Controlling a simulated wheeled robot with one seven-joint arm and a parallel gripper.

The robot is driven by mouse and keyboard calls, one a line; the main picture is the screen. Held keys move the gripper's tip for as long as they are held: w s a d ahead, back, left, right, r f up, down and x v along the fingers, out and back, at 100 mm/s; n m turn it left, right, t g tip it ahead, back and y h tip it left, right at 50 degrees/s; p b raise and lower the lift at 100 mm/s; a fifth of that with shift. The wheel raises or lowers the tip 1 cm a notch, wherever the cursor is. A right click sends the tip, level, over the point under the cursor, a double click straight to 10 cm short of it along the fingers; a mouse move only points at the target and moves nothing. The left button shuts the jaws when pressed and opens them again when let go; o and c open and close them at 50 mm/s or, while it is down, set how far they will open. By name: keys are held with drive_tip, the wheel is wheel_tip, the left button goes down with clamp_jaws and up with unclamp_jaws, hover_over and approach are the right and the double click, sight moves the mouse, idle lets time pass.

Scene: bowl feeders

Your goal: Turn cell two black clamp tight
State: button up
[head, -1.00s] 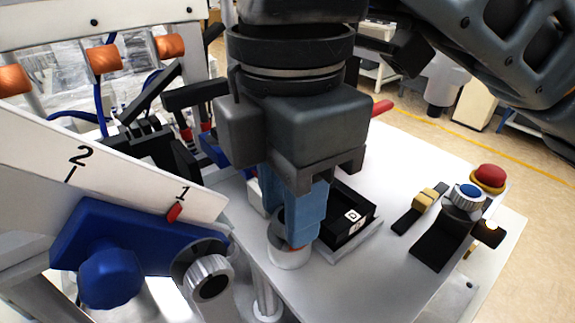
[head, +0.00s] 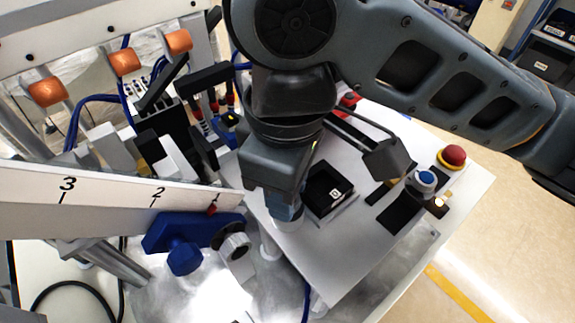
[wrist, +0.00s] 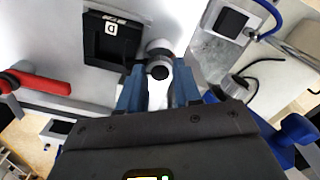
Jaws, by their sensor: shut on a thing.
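My gripper (head: 287,208) points down at the near edge of the white table top, with its blue fingers at a small round fixture (head: 291,224). In the wrist view my gripper (wrist: 158,88) has its two fingers on either side of a pale grey piece with a black round end (wrist: 158,70), and is shut on it. This appears to be the black clamp; much of it is hidden by the fingers. A black box marked D (head: 329,190) stands just right of the fingers, and also shows in the wrist view (wrist: 108,42).
A red lever (wrist: 40,82) lies left in the wrist view. A red button (head: 453,155) and a blue knob (head: 425,180) stand at the right of the white table (head: 400,240). A blue bracket with knob (head: 185,240) and a numbered rail (head: 110,200) are at the lower left.

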drive_tip(key=shift+m+p, duration=0.5)
drive_tip(key=shift+m, duration=1.1)
drive_tip(key=o, duration=1)
drive_tip(key=shift+o, duration=0.2)
drive_tip(key=shift+r, duration=0.1)
wheel_tip(320, 180, up, 8)
drive_tip(key=shift+f, duration=0.2)
